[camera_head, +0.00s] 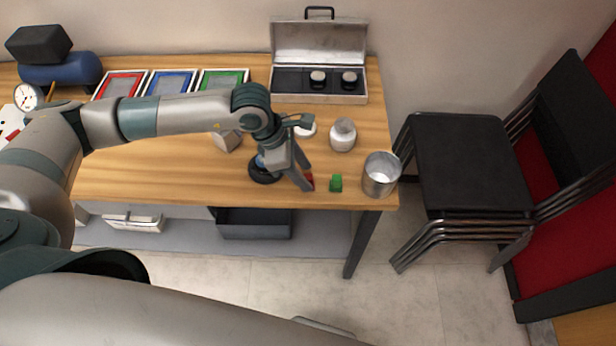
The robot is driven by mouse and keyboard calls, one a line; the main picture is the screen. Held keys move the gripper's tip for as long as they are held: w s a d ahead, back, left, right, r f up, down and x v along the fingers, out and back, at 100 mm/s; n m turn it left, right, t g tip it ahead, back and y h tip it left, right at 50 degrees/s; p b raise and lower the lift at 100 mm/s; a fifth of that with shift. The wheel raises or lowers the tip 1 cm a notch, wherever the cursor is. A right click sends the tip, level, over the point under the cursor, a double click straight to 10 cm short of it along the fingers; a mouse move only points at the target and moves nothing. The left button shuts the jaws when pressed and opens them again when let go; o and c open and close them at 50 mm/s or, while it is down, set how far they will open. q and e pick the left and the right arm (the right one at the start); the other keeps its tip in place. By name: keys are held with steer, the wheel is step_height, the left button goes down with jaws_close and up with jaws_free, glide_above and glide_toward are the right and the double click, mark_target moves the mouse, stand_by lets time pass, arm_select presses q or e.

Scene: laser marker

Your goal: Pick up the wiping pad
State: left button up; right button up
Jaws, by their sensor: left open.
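No item in view is clearly recognisable as the wiping pad. Near the table's front edge are a round black disc with a blue top (265,172), a small red piece (309,180) and a small green block (336,183). My left gripper (298,178) is open and points down at the front of the table. Its fingertips are between the black disc and the green block, close to the red piece. The fingers partly hide the disc and the red piece; contact is hard to tell. My right gripper is not in view.
A metal cup (381,175) stands at the table's right corner, with a white-grey jar (342,136) behind it. An open silver case (320,95) and red, blue and green framed trays (222,80) line the back. A grey block (227,140) stands under my forearm. Stacked chairs (470,170) are right.

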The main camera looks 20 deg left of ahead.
arm_select(q)
steer(key=shift+p+x, duration=0.4)
steer(key=shift+x, duration=0.55)
steer(key=shift+w+d+f, duration=0.1)
steer(key=shift+d+f, duration=0.1)
steer(key=shift+f, duration=0.3)
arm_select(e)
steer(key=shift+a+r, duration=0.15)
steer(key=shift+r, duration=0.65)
arm_select(q)
steer(key=c, duration=0.9)
steer(key=shift+r, duration=0.2)
steer(key=shift+c, duration=0.2)
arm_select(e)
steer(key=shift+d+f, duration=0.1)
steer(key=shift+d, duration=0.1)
